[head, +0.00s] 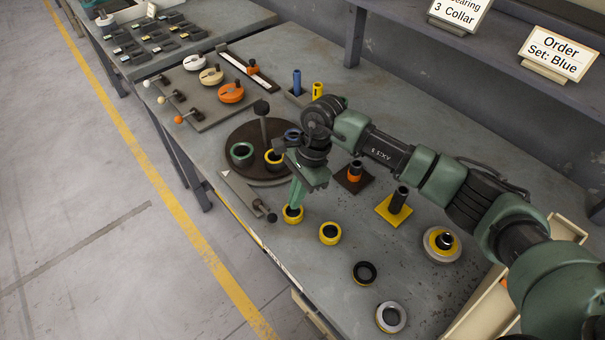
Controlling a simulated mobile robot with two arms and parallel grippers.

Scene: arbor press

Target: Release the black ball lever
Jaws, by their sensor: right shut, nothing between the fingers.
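The black ball lever (271,217) is at the table's front edge, on a narrow grey plate (240,190). The gripper is shut with nothing held and appears apart from the lever. My left gripper is not in view.
A dark round turntable (250,172) with rings and a black-knobbed post (262,108) stands behind the lever. Levers with white, cream and orange balls (179,119) are further left.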

